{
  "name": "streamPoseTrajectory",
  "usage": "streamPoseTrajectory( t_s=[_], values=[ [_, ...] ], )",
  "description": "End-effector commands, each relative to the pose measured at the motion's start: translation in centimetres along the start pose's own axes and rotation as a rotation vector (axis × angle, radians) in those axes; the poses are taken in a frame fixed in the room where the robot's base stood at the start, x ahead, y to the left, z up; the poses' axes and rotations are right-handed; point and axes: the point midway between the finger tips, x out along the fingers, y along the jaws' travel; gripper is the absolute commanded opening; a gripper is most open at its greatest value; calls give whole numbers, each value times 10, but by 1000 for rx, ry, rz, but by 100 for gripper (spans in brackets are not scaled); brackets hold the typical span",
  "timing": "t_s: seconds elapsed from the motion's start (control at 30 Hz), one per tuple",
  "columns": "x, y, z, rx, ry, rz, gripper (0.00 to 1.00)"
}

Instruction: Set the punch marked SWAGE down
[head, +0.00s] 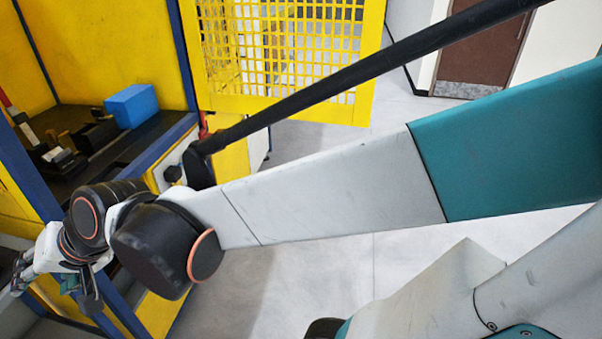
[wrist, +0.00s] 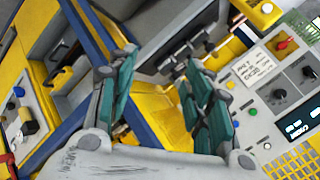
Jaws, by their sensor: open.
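My gripper (wrist: 157,62) is open in the wrist view, its two teal fingers apart, and I see nothing held between them. I cannot make out a punch marked SWAGE in either view. Small dark and pale pieces (head: 60,157) lie on the machine's dark bed in the head view; they are too small to read.
A blue box (head: 130,105) stands on the dark bed (head: 108,160). A blue post (wrist: 88,28) crosses behind my fingers. A control panel (wrist: 272,97) with knobs and a handwritten note (wrist: 255,66) is at right. A yellow mesh guard (head: 285,55) stands behind my arm. Grey floor (head: 320,265) is open.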

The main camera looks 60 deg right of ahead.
Motion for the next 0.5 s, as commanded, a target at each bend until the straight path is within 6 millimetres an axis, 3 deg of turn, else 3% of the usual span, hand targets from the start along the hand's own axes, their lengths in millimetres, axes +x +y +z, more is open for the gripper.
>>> streamPoseTrajectory(
  t_s=[0.1,0.3,0.5],
  values=[
    [-32,34,12,-212,-1,114,46],
    [-77,85,26,-528,-32,291,46],
    [-100,113,32,-689,-63,389,46]
  ],
)
